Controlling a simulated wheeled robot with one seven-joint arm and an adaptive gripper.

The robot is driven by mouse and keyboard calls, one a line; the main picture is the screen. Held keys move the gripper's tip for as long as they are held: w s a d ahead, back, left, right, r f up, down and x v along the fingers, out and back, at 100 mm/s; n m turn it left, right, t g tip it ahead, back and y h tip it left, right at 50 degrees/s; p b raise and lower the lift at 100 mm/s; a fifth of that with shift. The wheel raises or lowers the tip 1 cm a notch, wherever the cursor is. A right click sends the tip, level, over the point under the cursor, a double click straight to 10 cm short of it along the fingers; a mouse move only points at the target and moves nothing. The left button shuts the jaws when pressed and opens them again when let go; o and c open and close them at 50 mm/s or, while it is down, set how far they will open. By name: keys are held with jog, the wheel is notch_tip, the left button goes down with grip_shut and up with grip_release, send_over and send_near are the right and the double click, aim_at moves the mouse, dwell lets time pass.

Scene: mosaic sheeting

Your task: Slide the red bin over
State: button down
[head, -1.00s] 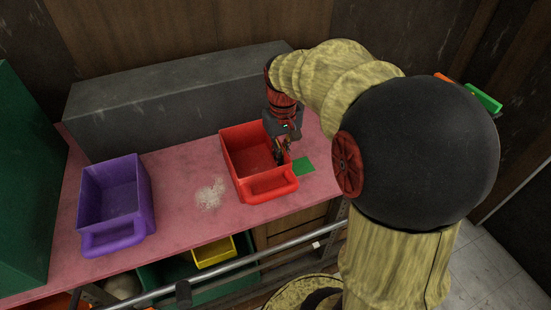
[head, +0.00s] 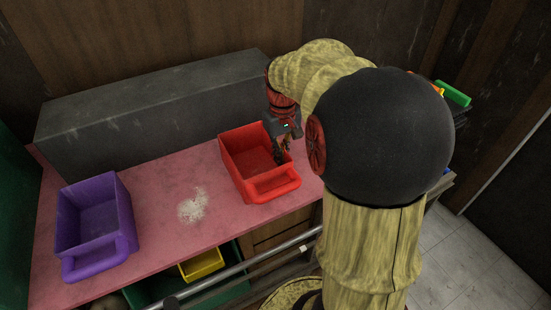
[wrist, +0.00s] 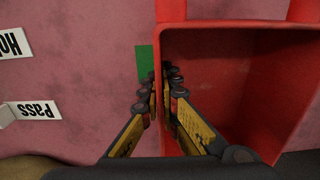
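The red bin (head: 236,174) stands upright on the pink tabletop, right of the middle in the head view, its handle facing the front edge. In the wrist view the red bin (wrist: 245,75) fills the right half. My gripper (wrist: 160,88) straddles its side wall, one finger inside and one outside, shut on the wall. In the head view my gripper (head: 281,152) is at the bin's right side, partly hidden by my arm. A green patch (wrist: 145,62) lies on the tabletop against the outside of the gripped wall; in the head view it is hidden.
A purple bin (head: 97,222) stands at the left of the pink tabletop (head: 150,185). White grains (head: 192,206) lie between the bins. A long grey block (head: 150,110) lines the back. A yellow bin (head: 201,265) sits below. Labels (wrist: 35,111) lie beside the patch.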

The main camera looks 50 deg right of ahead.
jog(key=shift+s+d, duration=0.3)
jog(key=shift+d, duration=0.6)
jog(key=shift+s+d, duration=0.25)
jog(key=shift+d, duration=0.65)
jog(key=c, duration=2)
grip_release()
jog(key=shift+o, duration=0.2)
notch_tip(320, 180, up, 12)
